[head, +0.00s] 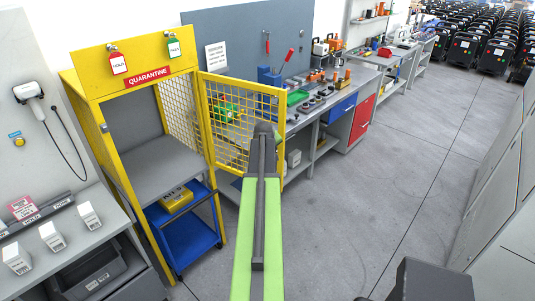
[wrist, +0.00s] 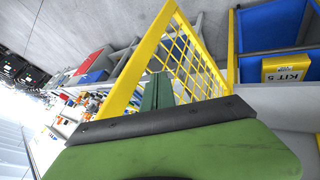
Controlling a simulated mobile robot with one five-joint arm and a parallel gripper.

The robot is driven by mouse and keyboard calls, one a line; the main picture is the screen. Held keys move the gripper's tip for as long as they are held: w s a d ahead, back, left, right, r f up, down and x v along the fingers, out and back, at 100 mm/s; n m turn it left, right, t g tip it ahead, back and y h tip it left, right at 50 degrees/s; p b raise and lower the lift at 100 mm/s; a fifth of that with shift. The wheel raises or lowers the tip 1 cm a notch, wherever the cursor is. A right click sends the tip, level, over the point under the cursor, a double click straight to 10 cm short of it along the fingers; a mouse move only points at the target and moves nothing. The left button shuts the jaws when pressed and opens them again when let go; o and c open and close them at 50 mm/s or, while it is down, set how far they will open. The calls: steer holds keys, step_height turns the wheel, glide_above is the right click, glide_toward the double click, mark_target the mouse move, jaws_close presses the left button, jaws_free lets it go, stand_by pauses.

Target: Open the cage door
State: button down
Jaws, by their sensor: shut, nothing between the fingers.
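The yellow cage (head: 88,72) with the red QUARANTINE label stands at the left in the head view. Its yellow mesh door (head: 243,90) is swung out to the right, and the front opening is uncovered. The door also shows in the wrist view (wrist: 122,88), with its frame running diagonally. My gripper (wrist: 158,90) is shut and empty, its dark green fingers beside the door's frame and mesh. I cannot tell whether they touch it. In the head view my arm's end covers part of the door and my fingers are not clearly visible.
A blue cart (head: 188,235) with a yellow KIT 5 box (head: 177,200) stands under the cage shelf (head: 165,160). A workbench (head: 335,105) with tools runs behind the door. Grey cabinets (head: 490,165) line the right. The floor (head: 400,160) between is clear.

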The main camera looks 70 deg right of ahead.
steer(key=s+a+f+p+v, duration=0.1)
steer(key=a+p+v, duration=0.1)
steer(key=p+v, duration=0.6)
steer(key=v, duration=0.3)
steer(key=shift+a, duration=0.3)
steer(key=shift+s, duration=0.15)
